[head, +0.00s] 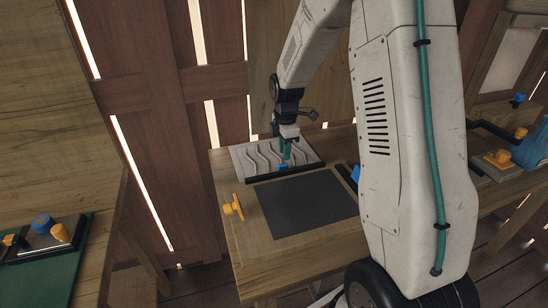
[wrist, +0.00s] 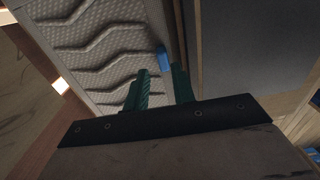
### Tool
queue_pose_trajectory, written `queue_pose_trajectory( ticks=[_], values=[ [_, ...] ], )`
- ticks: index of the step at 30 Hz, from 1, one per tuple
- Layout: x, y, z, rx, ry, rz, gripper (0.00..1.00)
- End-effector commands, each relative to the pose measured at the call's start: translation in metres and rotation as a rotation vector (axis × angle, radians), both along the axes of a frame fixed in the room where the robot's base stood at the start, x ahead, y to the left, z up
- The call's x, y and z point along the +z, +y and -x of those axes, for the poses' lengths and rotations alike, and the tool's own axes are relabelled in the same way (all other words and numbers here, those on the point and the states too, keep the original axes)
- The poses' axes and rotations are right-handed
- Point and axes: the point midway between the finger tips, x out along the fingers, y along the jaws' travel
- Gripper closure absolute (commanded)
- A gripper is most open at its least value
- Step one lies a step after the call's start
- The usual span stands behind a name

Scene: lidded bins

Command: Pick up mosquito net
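I cannot identify a mosquito net for certain in either view. My gripper (head: 286,156) has two green fingers and points down over a pale grey textured panel (head: 250,163) with wavy ridges, at the back of the wooden table. In the wrist view my gripper (wrist: 160,72) is open, with a gap between the fingers and nothing seen in it. A small blue tab (wrist: 163,58) at the panel's edge lies just beyond the fingertips; the blue tab (head: 283,166) also shows in the head view. Whether the fingers touch it, I cannot tell.
A dark flat panel (head: 305,205) lies in front of the grey one, with a black strip (head: 290,172) between. Another table with a green mat (head: 45,275) stands left. A blue translucent object (head: 533,150) is far right.

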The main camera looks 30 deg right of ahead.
Motion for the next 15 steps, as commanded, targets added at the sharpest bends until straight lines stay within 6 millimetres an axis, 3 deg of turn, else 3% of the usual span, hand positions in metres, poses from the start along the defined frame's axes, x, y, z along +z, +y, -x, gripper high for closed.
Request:
queue_pose_trajectory(
  ticks=[9,15],
  values=[
    [-0.043,0.000,0.005,-0.002,0.003,-0.001,0.75],
    [-0.060,0.000,0.004,-0.002,0.000,0.000,0.75]
  ],
)
